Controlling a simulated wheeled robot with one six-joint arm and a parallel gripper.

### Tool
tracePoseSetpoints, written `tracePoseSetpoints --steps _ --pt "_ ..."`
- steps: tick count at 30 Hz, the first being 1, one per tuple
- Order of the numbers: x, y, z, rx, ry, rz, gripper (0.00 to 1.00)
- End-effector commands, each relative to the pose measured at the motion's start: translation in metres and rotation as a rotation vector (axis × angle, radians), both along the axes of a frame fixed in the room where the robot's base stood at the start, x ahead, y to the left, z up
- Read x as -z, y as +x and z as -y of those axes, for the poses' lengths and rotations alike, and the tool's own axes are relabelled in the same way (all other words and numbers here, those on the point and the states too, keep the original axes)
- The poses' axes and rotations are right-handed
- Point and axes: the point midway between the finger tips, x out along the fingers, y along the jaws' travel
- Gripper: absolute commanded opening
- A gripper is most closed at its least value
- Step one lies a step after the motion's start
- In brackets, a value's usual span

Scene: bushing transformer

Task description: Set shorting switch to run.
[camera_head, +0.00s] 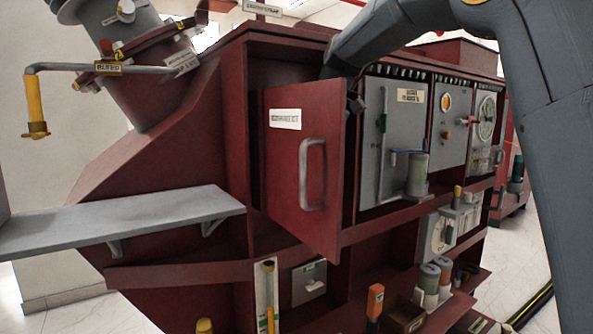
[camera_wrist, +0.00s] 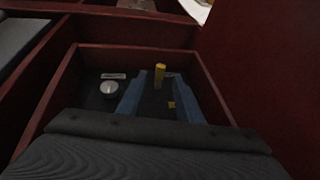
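In the wrist view, my gripper (camera_wrist: 160,78) has two blue fingers spread apart, facing into a dark, red-framed compartment. A yellow-tipped lever (camera_wrist: 160,70) stands between the fingertips in the picture, with a gap on each side. I cannot tell its distance from the fingers. A round pale knob (camera_wrist: 109,88) sits left of the fingers, below a small label plate (camera_wrist: 113,76). The label is too small to read, so I cannot tell which control is the shorting switch. In the head view, my gripper is hidden behind the open red door (camera_head: 285,165).
The open door bears a grey handle (camera_head: 312,174) and a white label. A grey shelf (camera_head: 120,225) juts out at left. Grey panels (camera_head: 395,140) with levers and dials line the cabinet at right. Red walls enclose the compartment closely in the wrist view.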

Motion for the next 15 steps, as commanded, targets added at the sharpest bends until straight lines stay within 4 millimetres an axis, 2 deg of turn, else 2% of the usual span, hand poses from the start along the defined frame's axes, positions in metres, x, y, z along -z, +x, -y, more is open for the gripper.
tracePoseSetpoints --steps 6,15 --pt "0.025 0.005 -0.010 -0.001 0.000 -0.002 0.33" --pt "0.031 0.007 -0.013 0.000 -0.001 0.000 0.33"
